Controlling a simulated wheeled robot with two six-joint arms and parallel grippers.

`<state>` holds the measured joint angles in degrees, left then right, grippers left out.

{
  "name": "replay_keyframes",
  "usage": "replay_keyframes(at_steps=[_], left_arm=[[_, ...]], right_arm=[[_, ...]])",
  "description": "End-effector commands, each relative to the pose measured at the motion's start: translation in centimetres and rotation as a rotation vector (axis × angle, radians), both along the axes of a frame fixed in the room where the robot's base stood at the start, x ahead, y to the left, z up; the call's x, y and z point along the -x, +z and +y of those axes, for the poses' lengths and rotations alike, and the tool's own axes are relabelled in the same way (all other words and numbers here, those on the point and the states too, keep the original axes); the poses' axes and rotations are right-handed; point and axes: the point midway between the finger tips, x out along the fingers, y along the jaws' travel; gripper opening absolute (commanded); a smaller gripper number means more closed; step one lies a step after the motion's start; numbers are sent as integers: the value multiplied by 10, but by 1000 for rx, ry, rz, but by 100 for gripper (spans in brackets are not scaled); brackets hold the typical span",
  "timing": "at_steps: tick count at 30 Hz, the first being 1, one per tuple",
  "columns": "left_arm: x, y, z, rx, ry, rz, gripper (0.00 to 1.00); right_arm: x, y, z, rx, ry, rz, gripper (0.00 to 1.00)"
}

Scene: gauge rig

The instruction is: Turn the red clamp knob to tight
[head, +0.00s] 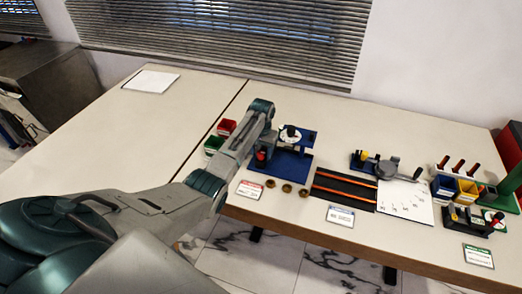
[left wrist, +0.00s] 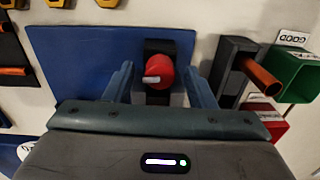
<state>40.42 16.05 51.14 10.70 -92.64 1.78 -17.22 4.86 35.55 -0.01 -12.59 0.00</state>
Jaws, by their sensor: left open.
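The red clamp knob (left wrist: 160,70) sits on a dark block over a blue plate (left wrist: 85,60), with a pale bar across its face. The knob also shows small and red in the head view (head: 261,155), on the blue base of the gauge stand (head: 293,168). My left gripper (left wrist: 159,77) is open, with one finger on each side of the knob. Gaps show between the fingers and the knob, so it is not gripped. In the head view my left arm partly covers the stand. My right gripper is not in view.
A dial gauge (head: 290,134) stands beside the knob. Red (head: 227,127) and green (head: 214,144) bins lie left of the stand. Several brass rings (head: 270,183) lie in front. A black mat (head: 343,190) and a tool rack are to the right. The left table is mostly clear.

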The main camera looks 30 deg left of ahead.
Motion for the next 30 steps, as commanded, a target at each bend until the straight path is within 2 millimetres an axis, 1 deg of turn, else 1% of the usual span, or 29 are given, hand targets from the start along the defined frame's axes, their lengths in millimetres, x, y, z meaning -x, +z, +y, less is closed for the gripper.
replay_keyframes(at_steps=[6,7,11,12,13,14,17,21,23,30], left_arm=[[0,-1,0,0,0,0,50],[0,-1,0,0,0,0,48],[0,-1,0,0,0,0,23],[0,-1,0,0,0,0,15],[0,-1,0,0,0,0,9],[0,-1,0,0,0,0,6],[0,1,0,0,-8,1,6],[0,4,-1,1,-79,1,6],[0,3,-1,1,-111,2,6],[0,0,0,1,-144,-2,6]], right_arm=[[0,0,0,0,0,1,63],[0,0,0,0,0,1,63],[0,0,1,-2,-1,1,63],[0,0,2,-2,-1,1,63],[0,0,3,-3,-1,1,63],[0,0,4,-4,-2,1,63],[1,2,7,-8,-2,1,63],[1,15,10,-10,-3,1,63],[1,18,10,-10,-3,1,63],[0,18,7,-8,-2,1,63]])
